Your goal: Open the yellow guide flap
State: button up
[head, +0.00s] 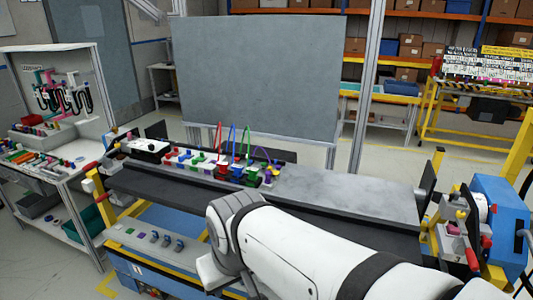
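My white arm reaches in from the lower right across the front of the workbench (350,205). Its far end bends down near the bench's front edge, and my gripper's fingers cannot be seen. I cannot pick out the yellow guide flap for certain. Small yellow parts show on the left end fixture (93,188) and on the right end fixture (461,214), but they are too small to tell whether one is a flap. My arm hides part of the bench's front right.
Coloured connectors (237,172) with upright red, blue and green wires stand along the back middle of the bench. A white box (148,147) sits left of them. A grey panel (260,75) rises behind. The bench top right of the connectors is clear.

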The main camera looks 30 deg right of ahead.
aim_at(275, 172)
jog(key=z, duration=0.55)
jog(key=i, duration=0.9)
jog(key=z, duration=0.45)
